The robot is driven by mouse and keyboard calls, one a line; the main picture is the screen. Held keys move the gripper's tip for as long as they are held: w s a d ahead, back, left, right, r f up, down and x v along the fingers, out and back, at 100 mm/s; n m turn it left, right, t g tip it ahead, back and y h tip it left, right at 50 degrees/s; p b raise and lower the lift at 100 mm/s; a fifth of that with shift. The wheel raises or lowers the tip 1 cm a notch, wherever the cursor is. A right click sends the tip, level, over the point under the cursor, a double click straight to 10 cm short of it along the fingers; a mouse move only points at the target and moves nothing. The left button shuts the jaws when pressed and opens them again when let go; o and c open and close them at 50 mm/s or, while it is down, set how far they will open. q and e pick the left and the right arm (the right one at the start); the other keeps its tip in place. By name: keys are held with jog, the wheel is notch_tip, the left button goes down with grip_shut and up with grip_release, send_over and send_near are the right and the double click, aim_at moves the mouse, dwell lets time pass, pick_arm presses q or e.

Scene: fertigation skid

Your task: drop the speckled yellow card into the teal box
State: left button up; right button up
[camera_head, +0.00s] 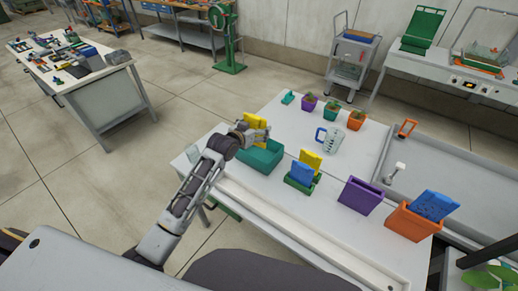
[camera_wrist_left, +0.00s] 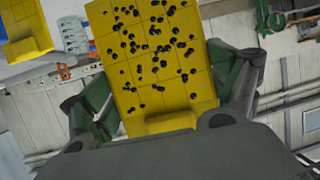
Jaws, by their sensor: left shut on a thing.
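The speckled yellow card (camera_wrist_left: 155,55) is bright yellow with many black dots. My left gripper (camera_wrist_left: 165,100) is shut on it, with a green-padded finger at each side. In the head view my left gripper (camera_head: 250,135) is above the teal box (camera_head: 262,160), and the yellow card (camera_head: 256,120) shows at its fingers. The teal box is open-topped and stands near the left end of the white table. The arm hides part of the box's left side. I cannot tell how high the card is over the box. My right gripper is not in view.
A green holder (camera_head: 299,186) with a yellow card and a blue card stands right of the teal box. Further right are a purple box (camera_head: 360,196) and an orange box (camera_head: 411,223) with a blue speckled card. Behind are a measuring jug (camera_head: 330,140) and small potted plants (camera_head: 332,109).

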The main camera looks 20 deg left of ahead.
pick_arm(q)
jog(key=w, duration=0.1)
jog(key=w+f, duration=0.1)
jog(key=w+f+h, duration=0.1)
jog(key=shift+w+a+m, duration=0.15)
jog(key=shift+w+m, duration=0.1)
jog(key=shift+m, duration=0.15)
notch_tip(320, 180, down, 6)
jog(key=w+a, duration=0.1)
jog(key=w, duration=0.1)
jog(key=shift+w+a+m+h, duration=0.2)
jog(key=shift+w+m+h, duration=0.1)
jog(key=shift+f, duration=0.1)
jog(key=shift+f+b, duration=0.15)
jog(key=shift+b, duration=0.15)
jog(key=shift+f+b, duration=2.4)
jog(key=shift+f, duration=0.45)
jog(key=o, duration=0.8)
